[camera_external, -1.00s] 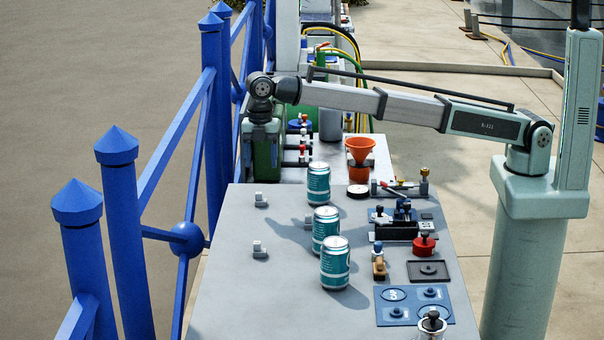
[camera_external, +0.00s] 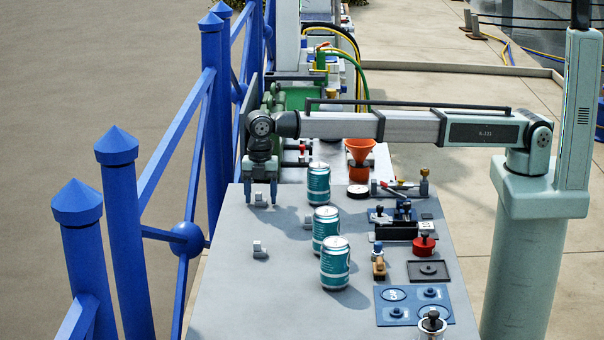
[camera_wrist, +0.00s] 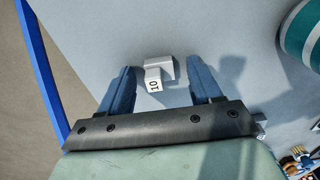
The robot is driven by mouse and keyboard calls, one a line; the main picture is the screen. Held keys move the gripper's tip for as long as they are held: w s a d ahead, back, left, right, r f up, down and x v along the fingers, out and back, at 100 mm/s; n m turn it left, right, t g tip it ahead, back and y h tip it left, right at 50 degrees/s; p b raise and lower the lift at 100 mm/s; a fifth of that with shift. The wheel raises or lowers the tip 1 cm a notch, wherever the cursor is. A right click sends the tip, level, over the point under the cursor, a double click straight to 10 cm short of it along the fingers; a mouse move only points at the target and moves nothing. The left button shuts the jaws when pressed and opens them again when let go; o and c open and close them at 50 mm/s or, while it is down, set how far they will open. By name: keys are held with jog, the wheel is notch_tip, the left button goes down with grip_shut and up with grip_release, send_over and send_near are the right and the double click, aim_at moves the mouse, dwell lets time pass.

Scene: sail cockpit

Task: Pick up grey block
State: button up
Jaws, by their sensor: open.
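Several small grey blocks sit on the left part of the grey table. The far one (camera_external: 259,198) is at the table's far left, right at my gripper (camera_external: 260,198). In the wrist view this grey block (camera_wrist: 160,69) carries a label that reads 10. It lies just beyond and between the two blue fingertips of my gripper (camera_wrist: 162,84), with clear gaps at both sides. The fingers are open, point down and hold nothing. Two more grey blocks stand nearer, a middle one (camera_external: 308,221) partly hidden by a can and a near one (camera_external: 260,249).
Three teal cans stand right of the blocks: far (camera_external: 319,183), middle (camera_external: 325,227), near (camera_external: 335,263). Tools and a blue mat (camera_external: 413,305) line the right side. A blue railing (camera_external: 182,238) runs along the left. The table's near left is clear.

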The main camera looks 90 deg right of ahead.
jog(key=shift+c, duration=0.5)
jog(key=c, duration=1)
